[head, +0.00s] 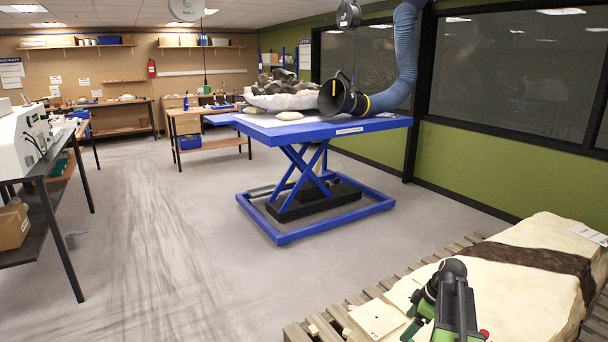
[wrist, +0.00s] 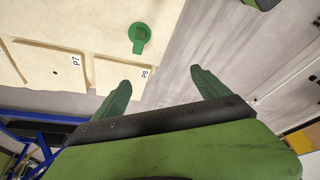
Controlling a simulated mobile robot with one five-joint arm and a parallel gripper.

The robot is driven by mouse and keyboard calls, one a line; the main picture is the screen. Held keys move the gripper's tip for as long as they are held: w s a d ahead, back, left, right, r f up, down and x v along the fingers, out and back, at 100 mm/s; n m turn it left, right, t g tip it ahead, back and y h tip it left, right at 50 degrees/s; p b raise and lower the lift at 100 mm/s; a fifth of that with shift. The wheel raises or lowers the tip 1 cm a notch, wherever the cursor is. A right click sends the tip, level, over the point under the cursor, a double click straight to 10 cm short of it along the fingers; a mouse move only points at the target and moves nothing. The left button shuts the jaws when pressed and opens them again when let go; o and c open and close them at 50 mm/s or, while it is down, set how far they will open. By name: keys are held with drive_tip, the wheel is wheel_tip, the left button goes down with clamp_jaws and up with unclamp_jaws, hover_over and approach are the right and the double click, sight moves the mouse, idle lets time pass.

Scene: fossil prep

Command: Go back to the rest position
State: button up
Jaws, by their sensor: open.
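My gripper (wrist: 160,78) is open in the wrist view, with its two green fingers spread apart and nothing between them. In the head view my dark and green arm shows at the bottom right, over the pale plaster-like block (head: 520,285); the fingertips cannot be made out there. In the wrist view a small green knob-like piece (wrist: 139,36) shows beyond the fingers, clear of both. Cream plates marked P7 (wrist: 62,70) and P8 (wrist: 122,76) lie near the left finger.
The block lies on a slatted wooden pallet (head: 340,312). A blue lift table (head: 375,124) bears a rock specimen (head: 283,84) and a hose nozzle (head: 342,98). A dark bench (head: 45,215) stands at left. The grey floor (head: 165,240) between is open.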

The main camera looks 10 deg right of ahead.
drive_tip(key=w+a+r+g+p, duration=0.2)
drive_tip(key=a, duration=2.4)
drive_tip(key=s+a+m+h, duration=0.3)
drive_tip(key=s+a+m, duration=0.3)
drive_tip(key=m, duration=0.3)
drive_tip(key=shift+s+a+m+g+p, duration=0.15)
drive_tip(key=shift+a+m+g+p, duration=0.2)
drive_tip(key=shift+a, duration=0.25)
